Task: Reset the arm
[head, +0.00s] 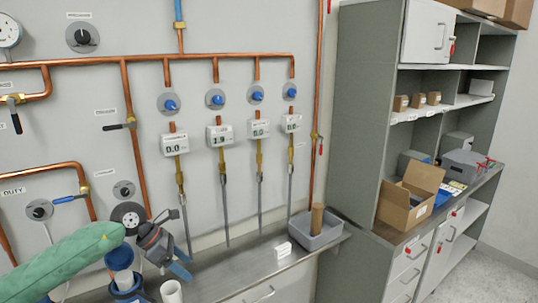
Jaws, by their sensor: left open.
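My left arm comes in from the lower left in a green sleeve. My left gripper (184,263) is dark with blue fingers; it is open and appears empty. It is over the left part of the grey bench (215,278), in front of the wall. I cannot tell how far above the bench it is. My right gripper is not in view.
Copper pipes (200,58) with valves and several white gauge boxes (174,144) line the wall. A white cylinder (171,291) is just below the gripper. A grey bin (316,231) sits at the bench's right end. A shelf unit (350,120) with an open cardboard box (398,208) stands right.

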